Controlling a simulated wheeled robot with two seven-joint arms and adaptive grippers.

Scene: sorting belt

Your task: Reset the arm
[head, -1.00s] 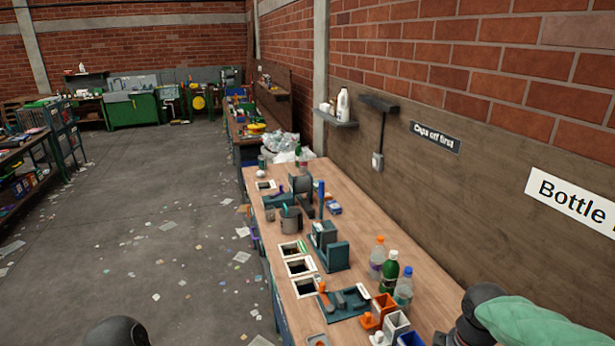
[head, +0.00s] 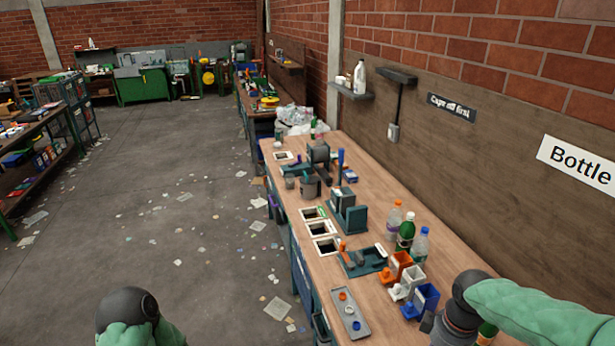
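My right arm (head: 530,312), with a green sleeve and dark joint, comes in at the lower right over the near end of the wooden workbench (head: 375,210). Part of my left arm (head: 130,318) shows at the bottom left, above the floor and clear of the bench. Neither gripper's fingers show in the head view. A green bottle (head: 487,334) is partly hidden under my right arm at the bottom edge.
Three bottles (head: 406,236) stand on the bench, left of my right arm. Orange, white and blue bins (head: 428,299) and a grey tray (head: 345,314) with small caps lie in front. Square openings (head: 323,228) line the bench's left edge. The floor at left is open, with scattered scraps.

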